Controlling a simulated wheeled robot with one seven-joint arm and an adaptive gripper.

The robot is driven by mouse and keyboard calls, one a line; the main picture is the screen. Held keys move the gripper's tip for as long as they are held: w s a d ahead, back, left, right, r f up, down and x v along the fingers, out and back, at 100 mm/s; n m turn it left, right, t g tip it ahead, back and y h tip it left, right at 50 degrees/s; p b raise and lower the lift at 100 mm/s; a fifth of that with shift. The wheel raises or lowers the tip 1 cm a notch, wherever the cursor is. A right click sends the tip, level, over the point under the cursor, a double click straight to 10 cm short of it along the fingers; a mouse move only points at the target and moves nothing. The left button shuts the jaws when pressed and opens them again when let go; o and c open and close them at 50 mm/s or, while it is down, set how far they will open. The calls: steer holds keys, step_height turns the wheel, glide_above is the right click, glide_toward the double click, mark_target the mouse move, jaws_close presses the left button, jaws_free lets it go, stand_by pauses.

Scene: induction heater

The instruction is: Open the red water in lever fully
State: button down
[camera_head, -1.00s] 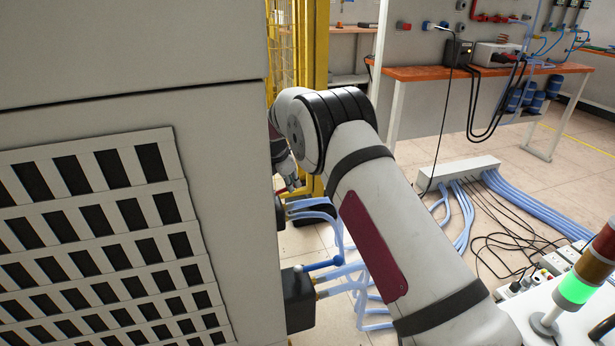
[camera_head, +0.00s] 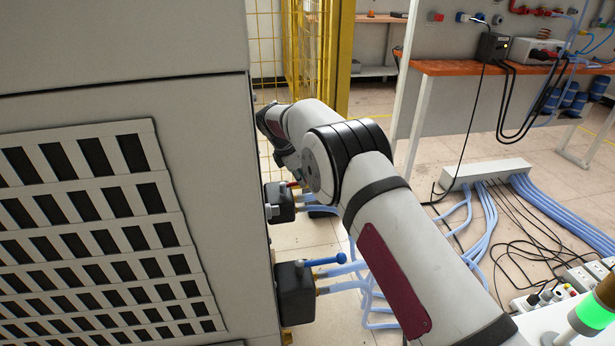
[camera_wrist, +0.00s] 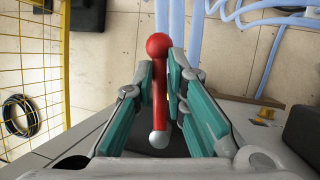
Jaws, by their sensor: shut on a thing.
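The red lever (camera_wrist: 159,88) has a round red ball on its end and a grey pivot end. In the wrist view it stands between the two teal-padded fingers of my gripper (camera_wrist: 160,72), which is shut on its shaft. The ball sticks out past the fingertips. In the head view only a small red bit of the lever (camera_head: 293,184) shows, beside the upper dark valve box (camera_head: 280,203) on the cabinet's side. My arm hides the rest of it and my fingers there.
A blue lever (camera_head: 328,260) sits on the lower valve box (camera_head: 296,293). Light blue hoses (camera_head: 345,285) run from the boxes to the floor. The large grey cabinet (camera_head: 215,150) fills the left. A yellow mesh fence (camera_head: 266,60) stands behind.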

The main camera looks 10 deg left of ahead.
steer(key=shift+w+d+f, duration=0.1)
steer(key=shift+d+f, duration=0.15)
steer(key=shift+d, duration=0.5)
steer(key=c, duration=1.6)
jaws_free()
steer(key=shift+c, duration=0.2)
step_height(320, 180, up, 10)
steer(key=shift+a, duration=0.2)
steer(key=shift+r, duration=0.1)
